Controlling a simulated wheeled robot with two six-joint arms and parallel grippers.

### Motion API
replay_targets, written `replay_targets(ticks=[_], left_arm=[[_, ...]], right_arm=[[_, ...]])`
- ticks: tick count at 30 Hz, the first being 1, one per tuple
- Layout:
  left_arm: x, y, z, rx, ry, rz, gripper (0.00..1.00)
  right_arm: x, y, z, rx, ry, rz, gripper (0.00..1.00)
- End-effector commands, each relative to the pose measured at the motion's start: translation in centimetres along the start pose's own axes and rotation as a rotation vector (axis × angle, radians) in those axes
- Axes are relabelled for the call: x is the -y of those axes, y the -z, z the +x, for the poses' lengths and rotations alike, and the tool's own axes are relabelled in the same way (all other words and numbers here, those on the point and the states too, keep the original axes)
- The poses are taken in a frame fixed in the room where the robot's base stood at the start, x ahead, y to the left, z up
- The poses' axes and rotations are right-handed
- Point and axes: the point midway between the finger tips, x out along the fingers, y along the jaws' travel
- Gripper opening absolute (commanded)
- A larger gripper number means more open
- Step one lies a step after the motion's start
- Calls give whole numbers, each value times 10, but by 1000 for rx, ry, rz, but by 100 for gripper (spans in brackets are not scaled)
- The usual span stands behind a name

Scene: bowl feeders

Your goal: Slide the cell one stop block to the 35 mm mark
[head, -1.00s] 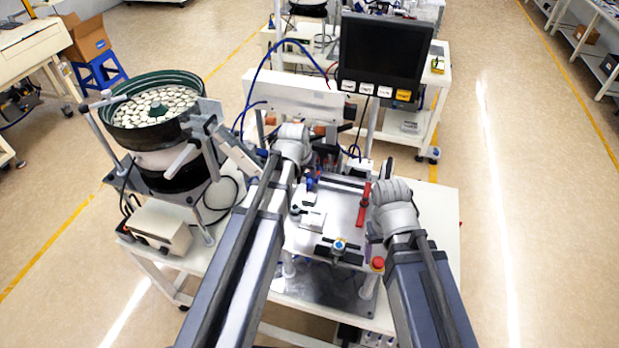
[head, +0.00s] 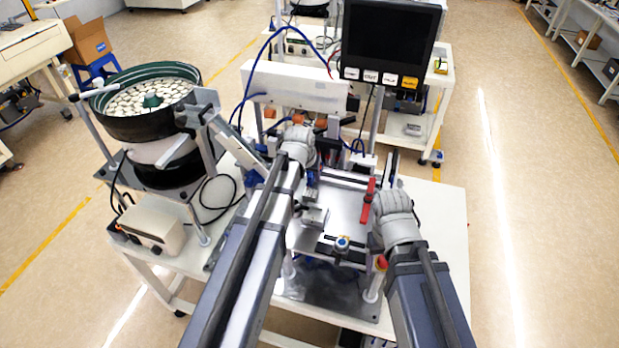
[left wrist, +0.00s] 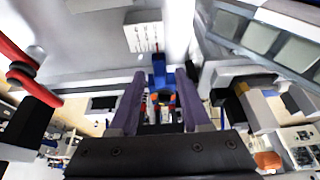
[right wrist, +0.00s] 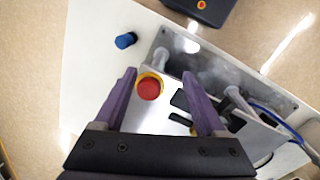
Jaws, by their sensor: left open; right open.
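I cannot tell for certain which part is the stop block, and no 35 mm mark is readable. My left gripper (left wrist: 163,75) is open, with a blue part (left wrist: 158,73) showing beyond and between its fingers. My right gripper (right wrist: 160,73) is open and empty, and a red button with a yellow collar (right wrist: 149,87) shows between its fingers. In the head view both fingertips are largely hidden.
A bowl feeder (head: 150,130) full of pale discs stands left, with a control box (head: 152,230) below it. A black monitor (head: 388,40) rises behind the station. In the right wrist view a blue knob (right wrist: 125,40) stands on the white surface. The bench's right side is bare.

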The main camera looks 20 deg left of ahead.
Motion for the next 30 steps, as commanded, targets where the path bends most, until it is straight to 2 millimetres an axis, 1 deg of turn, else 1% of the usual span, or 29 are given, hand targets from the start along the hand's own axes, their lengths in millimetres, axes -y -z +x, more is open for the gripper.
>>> replay_targets(ticks=[2,3,15,30], left_arm=[[0,0,-1,0,0,0,48],[0,0,-1,0,0,0,45],[0,0,0,0,0,0,0],[0,0,0,0,0,0,0]], right_arm=[[0,0,-1,0,0,0,73],[0,0,-1,0,0,0,73],[0,0,0,0,0,0,73],[0,0,0,0,0,0,73]])
